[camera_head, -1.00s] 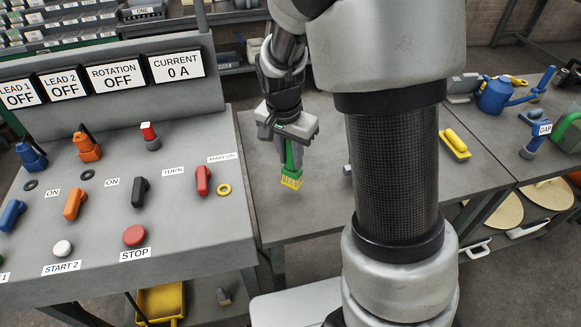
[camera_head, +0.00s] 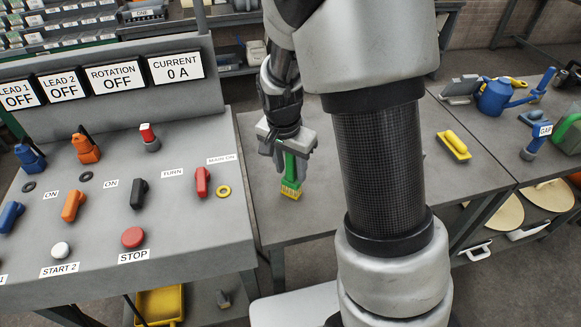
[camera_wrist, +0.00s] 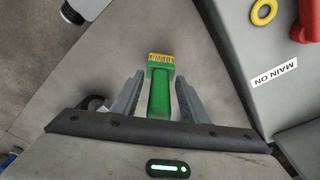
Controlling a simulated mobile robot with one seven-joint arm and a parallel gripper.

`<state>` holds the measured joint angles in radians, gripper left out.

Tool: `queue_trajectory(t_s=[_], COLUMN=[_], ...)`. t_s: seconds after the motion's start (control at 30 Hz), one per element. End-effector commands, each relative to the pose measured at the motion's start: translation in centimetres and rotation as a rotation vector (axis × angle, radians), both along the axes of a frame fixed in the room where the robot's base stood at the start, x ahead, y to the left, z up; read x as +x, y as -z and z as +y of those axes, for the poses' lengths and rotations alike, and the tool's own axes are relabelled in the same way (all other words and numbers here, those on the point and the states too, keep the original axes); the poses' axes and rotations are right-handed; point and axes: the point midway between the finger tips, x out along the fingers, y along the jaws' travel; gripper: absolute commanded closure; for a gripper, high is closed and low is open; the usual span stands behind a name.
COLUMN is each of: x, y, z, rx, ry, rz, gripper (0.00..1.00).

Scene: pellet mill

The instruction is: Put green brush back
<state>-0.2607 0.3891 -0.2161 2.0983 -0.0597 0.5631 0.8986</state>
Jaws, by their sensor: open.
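The green brush (camera_head: 292,176) has a green handle and yellow bristles. In the head view it is at my gripper (camera_head: 284,163), over the grey table between the control desk and my arm's thick lower link. In the wrist view the brush (camera_wrist: 161,88) lies between the two fingers of my gripper (camera_wrist: 160,95), with a visible gap on each side of the handle. The fingers are open. The bristles point away from the gripper's palm, and the rear end of the handle is hidden by the gripper body.
The control desk (camera_head: 110,225) with switches and buttons stands close on the left.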

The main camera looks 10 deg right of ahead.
Motion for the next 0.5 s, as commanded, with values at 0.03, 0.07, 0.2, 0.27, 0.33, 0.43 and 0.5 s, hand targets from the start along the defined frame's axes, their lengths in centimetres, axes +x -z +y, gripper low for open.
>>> queue_trajectory(t_s=[0.03, 0.07, 0.2, 0.27, 0.33, 0.43, 0.5], x=[0.0, 0.0, 0.0, -0.2, -0.3, -0.6, -0.7], y=[-0.2, -0.5, -2.1, -3.3, -4.9, -7.1, -8.5], z=[0.0, 0.0, 0.2, 0.3, 0.5, 0.8, 0.9], rx=[0.000, 0.000, 0.001, 0.001, 0.002, 0.002, 0.001], ry=[0.000, 0.000, -0.002, -0.001, 0.000, -0.001, -0.002], rz=[0.000, 0.000, -0.004, -0.006, -0.006, -0.006, -0.006], gripper=[0.60, 0.60, 0.60, 0.60, 0.60, 0.60, 0.60])
